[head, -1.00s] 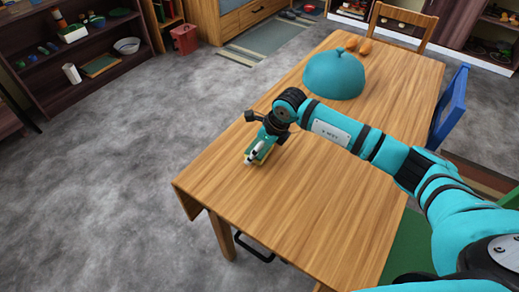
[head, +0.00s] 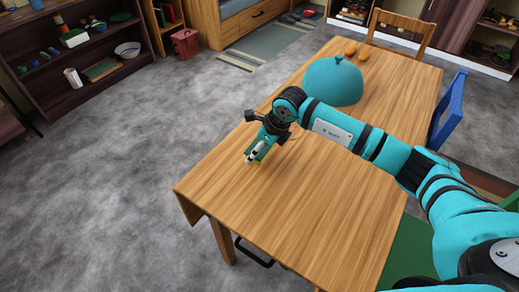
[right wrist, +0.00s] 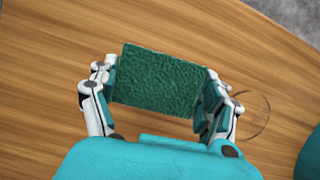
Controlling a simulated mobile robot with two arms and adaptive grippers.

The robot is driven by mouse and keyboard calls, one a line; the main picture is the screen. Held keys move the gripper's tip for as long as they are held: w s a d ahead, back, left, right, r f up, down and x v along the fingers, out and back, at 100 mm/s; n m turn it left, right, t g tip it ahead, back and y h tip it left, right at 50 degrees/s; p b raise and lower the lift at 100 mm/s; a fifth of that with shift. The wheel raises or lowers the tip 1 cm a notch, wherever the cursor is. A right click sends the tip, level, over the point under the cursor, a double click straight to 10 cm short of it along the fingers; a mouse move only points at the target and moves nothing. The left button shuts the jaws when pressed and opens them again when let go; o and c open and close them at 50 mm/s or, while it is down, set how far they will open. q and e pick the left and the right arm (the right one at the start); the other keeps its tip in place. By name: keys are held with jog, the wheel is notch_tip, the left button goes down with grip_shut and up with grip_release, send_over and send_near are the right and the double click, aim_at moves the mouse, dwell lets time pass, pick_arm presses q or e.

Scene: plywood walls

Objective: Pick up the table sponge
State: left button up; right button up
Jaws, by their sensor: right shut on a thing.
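The sponge (right wrist: 160,80) is a green, rough-surfaced block in the right wrist view. My right gripper (right wrist: 158,85) is shut on it, with one finger against each short end. In the head view my right gripper (head: 254,155) is over the left part of the wooden table (head: 300,205), and the sponge (head: 259,150) shows only in part between the fingers. I cannot tell whether the sponge is touching the tabletop. My left gripper is not in view.
A teal dome-shaped cover (head: 333,80) and some orange fruits (head: 357,50) are at the table's far end. A wooden chair (head: 402,30) and a blue chair (head: 448,112) stand around it. The table's near part is clear.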

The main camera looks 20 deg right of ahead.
jog(key=s+d, duration=0.1)
jog(key=d, duration=0.4)
jog(key=s+d+r, duration=0.1)
jog(key=s+d, duration=0.1)
jog(key=d, duration=0.3)
jog(key=s+d+r+b, duration=0.1)
jog(key=d, duration=0.4)
jog(key=shift+s+d, duration=0.15)
jog(key=shift+s, duration=0.2)
